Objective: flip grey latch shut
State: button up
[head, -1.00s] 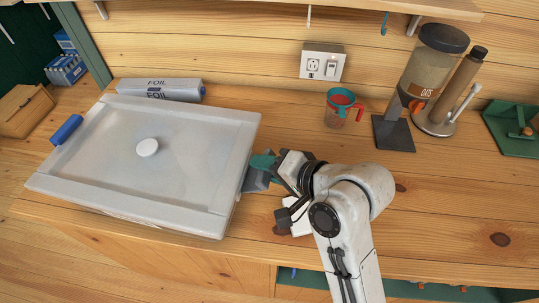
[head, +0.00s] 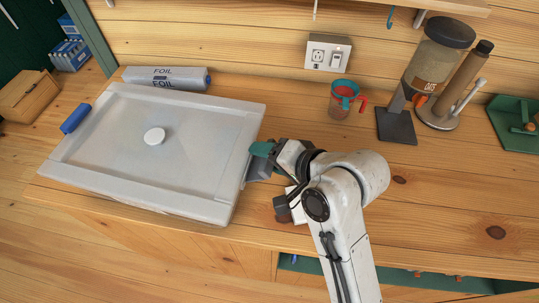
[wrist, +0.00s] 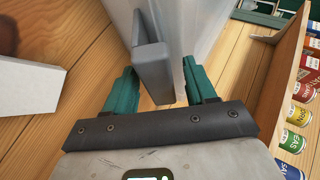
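A pale lidded container (head: 225,200) lies on the wooden counter, with a white round knob on its lid and a blue latch (head: 75,118) at its left end. The grey latch (head: 259,170) sticks out from its right side, partly hidden by my gripper in the head view. In the wrist view the grey latch (wrist: 149,62) stands out from the container wall between my two teal fingers. My gripper (head: 264,150) is open, one finger on each side of the latch; it also shows in the wrist view (wrist: 160,85). Whether a finger touches the latch, I cannot tell.
A foil box (head: 166,78) lies behind the container. A measuring cup (head: 341,101) and a jar dispenser (head: 437,65) stand toward the back wall. A white block (wrist: 27,88) is beside my gripper. Several cans (wrist: 292,141) sit on a shelf below.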

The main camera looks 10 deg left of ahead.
jog(key=shift+d, duration=0.1)
jog(key=b+v, duration=0.1)
jog(key=v, duration=0.9)
jog(key=shift+s+d+r, duration=0.15)
jog(key=shift+s+r, duration=0.05)
jog(key=shift+r, duration=0.05)
